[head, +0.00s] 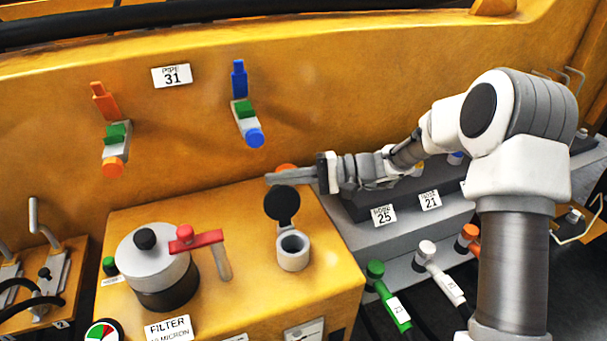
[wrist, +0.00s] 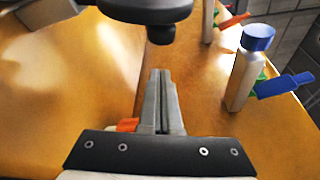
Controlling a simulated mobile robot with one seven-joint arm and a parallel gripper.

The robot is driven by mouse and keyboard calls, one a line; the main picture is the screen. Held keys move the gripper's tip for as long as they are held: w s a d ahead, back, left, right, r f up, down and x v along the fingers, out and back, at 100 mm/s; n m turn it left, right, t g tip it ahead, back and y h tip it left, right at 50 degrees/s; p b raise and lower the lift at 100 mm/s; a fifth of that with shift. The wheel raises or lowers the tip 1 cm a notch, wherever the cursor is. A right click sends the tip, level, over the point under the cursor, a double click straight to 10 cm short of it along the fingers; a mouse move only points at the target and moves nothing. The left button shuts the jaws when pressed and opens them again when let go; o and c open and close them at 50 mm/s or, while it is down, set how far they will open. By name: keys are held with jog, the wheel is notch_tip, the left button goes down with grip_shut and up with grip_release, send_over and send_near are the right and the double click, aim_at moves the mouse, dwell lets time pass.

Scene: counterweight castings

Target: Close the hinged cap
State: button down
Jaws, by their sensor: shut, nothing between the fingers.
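The hinged cap (head: 282,203) is a black round disc. In the head view it stands open, raised on its hinge behind a short pale grey filler neck (head: 293,254) with an open dark mouth. My gripper (head: 270,178) reaches in from the right, with its fingers just above and behind the cap in the picture. Its two fingers are together and empty; they also show pressed together in the wrist view (wrist: 162,76). I cannot tell whether they touch the cap.
A filter housing (head: 155,265) with a red handle (head: 195,240) stands left of the neck. Orange-ended (head: 115,145) and blue-ended (head: 247,110) valves are on the yellow wall behind. An orange part (head: 286,168) is partly hidden behind my fingers.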

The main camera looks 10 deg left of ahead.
aim_at(280, 200)
jog(key=shift+s+d+r, duration=0.3)
jog(key=shift+s+d, duration=0.3)
jog(key=shift+s, duration=0.1)
jog(key=shift+s+d+r, duration=0.3)
jog(key=shift+s+d, duration=0.3)
jog(key=shift+s, duration=0.05)
